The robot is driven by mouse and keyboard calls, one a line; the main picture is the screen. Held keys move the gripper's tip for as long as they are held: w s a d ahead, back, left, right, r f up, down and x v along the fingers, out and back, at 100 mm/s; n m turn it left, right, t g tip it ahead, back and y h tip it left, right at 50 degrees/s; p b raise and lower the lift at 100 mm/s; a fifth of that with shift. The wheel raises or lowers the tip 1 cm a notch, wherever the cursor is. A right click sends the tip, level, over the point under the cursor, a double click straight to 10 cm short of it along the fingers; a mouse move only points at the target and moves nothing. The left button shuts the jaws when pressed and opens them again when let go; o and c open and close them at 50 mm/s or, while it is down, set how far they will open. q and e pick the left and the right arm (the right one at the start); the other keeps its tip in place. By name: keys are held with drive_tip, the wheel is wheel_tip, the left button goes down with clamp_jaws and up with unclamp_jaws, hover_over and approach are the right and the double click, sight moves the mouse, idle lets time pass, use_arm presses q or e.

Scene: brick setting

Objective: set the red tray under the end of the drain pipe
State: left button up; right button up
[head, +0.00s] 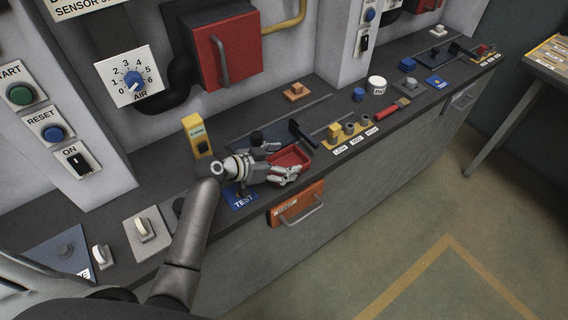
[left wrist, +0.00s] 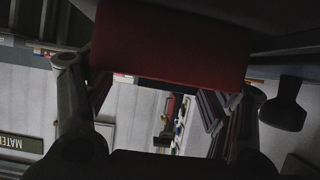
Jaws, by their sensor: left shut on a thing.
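The small red tray (head: 294,156) is in the head view over the dark bench, near its front edge. My left gripper (head: 292,173) is shut on it; the gripper's fingers overlap its near left side. In the left wrist view the tray (left wrist: 170,45) fills the space between the fingers (left wrist: 155,80). A thick black pipe (head: 181,88) bends along the wall at the left of the red box, left of and behind the tray. I cannot tell from these views whether it is the drain pipe. My right gripper is in neither view.
A yellow block (head: 196,135) stands behind my left wrist. A black lever (head: 301,133) rises behind the tray. A yellow holder (head: 350,133) with grey cylinders is right of it. An orange drawer front (head: 298,205) is below. Toggle switches (head: 147,226) sit at left.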

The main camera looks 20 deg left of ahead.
use_arm(q)
drive_tip(key=shift+r, duration=0.1)
drive_tip(key=shift+r, duration=0.45)
wheel_tip(320, 180, up, 2)
drive_tip(key=shift+s+r+b, duration=0.1)
drive_tip(key=shift+r+b, duration=0.1)
drive_tip(key=shift+b, duration=0.5)
drive_tip(key=s+d+r+b, duration=0.2)
drive_tip(key=s+d+r, duration=0.1)
drive_tip(key=s+r, duration=0.9)
drive_tip(key=s+a+m+g+h, duration=0.2)
drive_tip(key=s+a+m, duration=0.1)
drive_tip(key=s+a, duration=0.1)
drive_tip(key=shift+a+f+h, duration=0.3)
drive_tip(key=shift+a, duration=0.35)
drive_tip(key=shift+w+d+f, duration=0.1)
